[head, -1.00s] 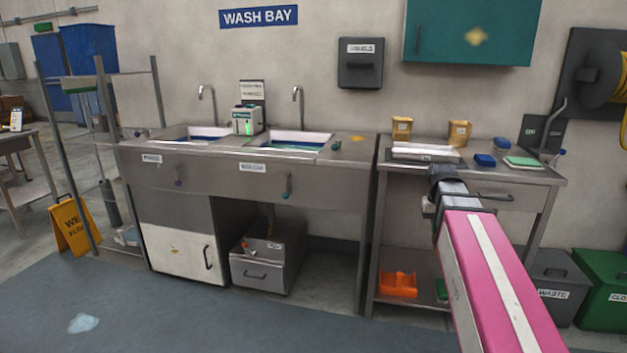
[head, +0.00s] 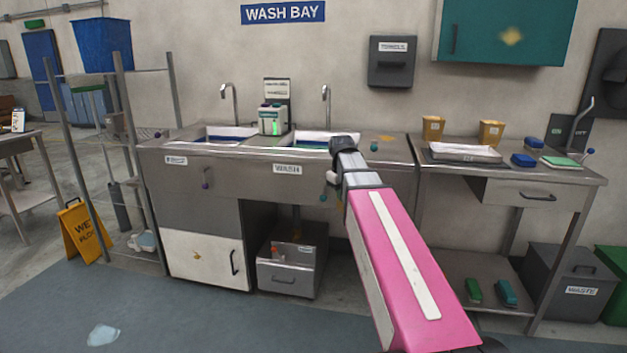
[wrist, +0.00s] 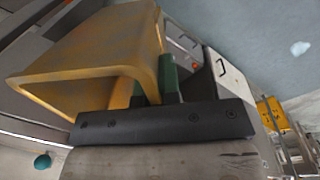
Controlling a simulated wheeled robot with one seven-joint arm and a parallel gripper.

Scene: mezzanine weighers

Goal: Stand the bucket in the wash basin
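The bucket (wrist: 100,55) is a yellow, scuffed, tapered container with a wide rim, large and tilted in the wrist view. My gripper (wrist: 155,88) has dark green fingers at its wall and appears shut on it. In the head view my pink arm hides the gripper and the bucket. The wash basin (head: 318,137) is the right of two sinks in the steel counter, above a label reading WASH. Its inside shows white and blue. The end of my arm rises in front of its right side, nearer the camera.
A soap dispenser (head: 272,119) stands between the basins, and a tap (head: 326,105) rises behind the right one. A side bench (head: 580,174) at right holds tubs, a tray and sponges. A yellow wet-floor sign (head: 82,232) stands at left. The floor in front is largely open.

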